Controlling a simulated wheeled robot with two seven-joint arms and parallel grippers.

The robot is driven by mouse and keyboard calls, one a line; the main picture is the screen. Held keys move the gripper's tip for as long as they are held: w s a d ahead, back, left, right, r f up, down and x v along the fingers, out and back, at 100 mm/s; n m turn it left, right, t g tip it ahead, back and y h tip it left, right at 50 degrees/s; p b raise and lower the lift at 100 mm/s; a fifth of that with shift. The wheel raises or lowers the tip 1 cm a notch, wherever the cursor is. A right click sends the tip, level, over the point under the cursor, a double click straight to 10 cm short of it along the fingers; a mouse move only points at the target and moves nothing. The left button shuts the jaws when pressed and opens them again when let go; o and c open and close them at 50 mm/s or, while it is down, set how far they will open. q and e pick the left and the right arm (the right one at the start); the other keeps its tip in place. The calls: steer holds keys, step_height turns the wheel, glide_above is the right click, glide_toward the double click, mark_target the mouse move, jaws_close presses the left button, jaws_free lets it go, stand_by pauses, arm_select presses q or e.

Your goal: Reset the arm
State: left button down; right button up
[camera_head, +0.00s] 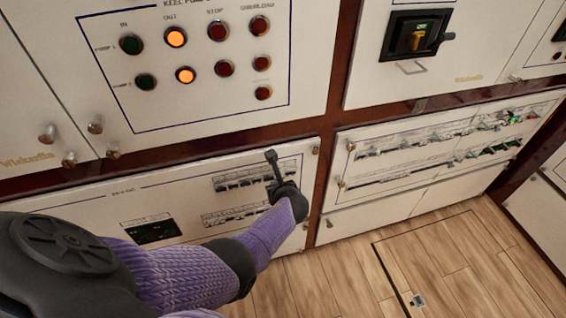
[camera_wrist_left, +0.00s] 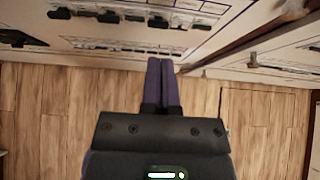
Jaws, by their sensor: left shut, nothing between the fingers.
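My left arm (camera_head: 180,265), in a purple sleeve with dark joints, reaches in from the lower left in the head view. My left gripper (camera_head: 271,157) is at its end, in front of the lower left breaker panel (camera_head: 80,212), near the right end of its breaker rows. In the left wrist view the two fingers of the gripper (camera_wrist_left: 161,62) lie together, with nothing between them. The fingertips overlap the panel's lower edge in that view; I cannot tell whether they touch it. Breaker rows (camera_wrist_left: 130,14) show beyond the tips. My right gripper is not in view.
An upper panel (camera_head: 205,95) has green, orange and red round buttons. A black rotary switch (camera_head: 416,38) sits on the panel at upper right. Another breaker panel (camera_head: 440,150) is to the right. Knobs (camera_head: 47,134) stick out from the panels. The wooden floor (camera_head: 330,280) is clear.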

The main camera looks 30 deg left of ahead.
arm_select(q)
steer(key=s+d+f+n+g+h, duration=0.4)
steer(key=s+f+n, duration=0.4)
steer(key=s+f, duration=0.7)
steer(key=s+d+f+n+h, duration=0.1)
steer(key=s+d+n, duration=0.1)
steer(key=s+n, duration=0.3)
steer(key=s+d+f+n+g+h, duration=0.1)
steer(key=s+n, duration=0.4)
steer(key=s, duration=0.7)
steer(key=s+d+f+n+g+h, duration=0.1)
steer(key=s+d+f+n+h, duration=0.1)
steer(key=s+n, duration=0.3)
steer(key=s+d, duration=0.1)
steer(key=s, duration=0.3)
steer(key=shift+s+d+f, duration=0.2)
steer(key=shift+d+f, duration=0.1)
steer(key=shift+f, duration=0.05)
